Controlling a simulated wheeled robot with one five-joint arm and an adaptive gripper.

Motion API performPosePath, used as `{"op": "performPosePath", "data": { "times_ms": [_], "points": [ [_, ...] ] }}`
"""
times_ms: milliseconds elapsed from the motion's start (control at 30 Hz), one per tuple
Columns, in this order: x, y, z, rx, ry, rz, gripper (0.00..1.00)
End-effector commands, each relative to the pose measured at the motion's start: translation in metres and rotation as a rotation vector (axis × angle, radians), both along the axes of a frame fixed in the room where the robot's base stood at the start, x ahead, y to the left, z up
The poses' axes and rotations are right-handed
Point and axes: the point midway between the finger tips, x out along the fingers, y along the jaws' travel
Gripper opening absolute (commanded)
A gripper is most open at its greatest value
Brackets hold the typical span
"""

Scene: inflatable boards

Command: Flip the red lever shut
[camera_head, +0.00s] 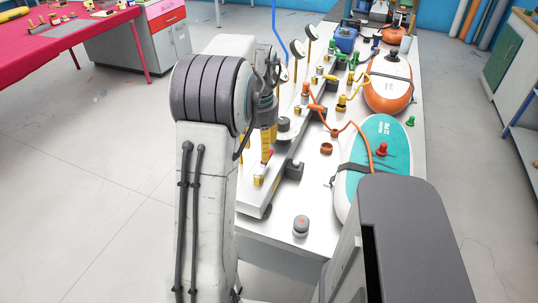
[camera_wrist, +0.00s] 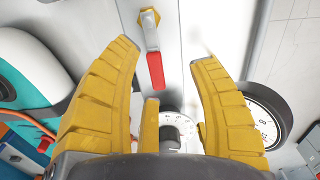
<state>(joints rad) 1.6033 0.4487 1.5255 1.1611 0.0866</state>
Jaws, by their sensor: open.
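The red lever (camera_wrist: 155,70) shows in the wrist view at upper middle. Its silver arm runs up to a brass-yellow fitting (camera_wrist: 150,18) on a pale strip. The lever points down the picture toward my palm. My gripper (camera_wrist: 166,54) is open, with one yellow finger to the left of the lever and one to the right. A third, shorter finger stands below it. The lever's red end lies between the fingers, and no finger visibly touches it.
A dial (camera_wrist: 178,130) sits behind the short finger, and a black-rimmed gauge (camera_wrist: 265,118) is close to the right finger. The bench also carries a teal board (camera_head: 388,130), an orange board (camera_head: 388,85) and a small grey knob (camera_head: 301,226). Open floor (camera_head: 85,190) lies left.

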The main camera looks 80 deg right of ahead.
Motion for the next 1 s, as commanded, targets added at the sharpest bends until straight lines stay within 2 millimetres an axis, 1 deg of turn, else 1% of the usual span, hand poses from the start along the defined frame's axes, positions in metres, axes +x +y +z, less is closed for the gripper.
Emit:
{"op": "performPosePath", "data": {
  "times_ms": [33,133,267,367,467,800,1000],
  "points": [
    [-0.009,-0.009,0.003,-0.004,0.0,-0.03,0.54],
    [-0.018,-0.019,0.01,-0.009,0.0,-0.069,0.54],
    [-0.021,-0.023,0.019,-0.004,0.0,-0.103,0.54],
    [-0.021,-0.022,0.02,0.004,0.0,-0.12,0.54],
    [-0.02,-0.022,0.013,0.009,-0.001,-0.126,0.54],
    [-0.02,-0.021,-0.029,0.009,-0.001,-0.125,0.54],
    [-0.02,-0.021,-0.044,0.008,-0.001,-0.124,0.54]
  ]
}}
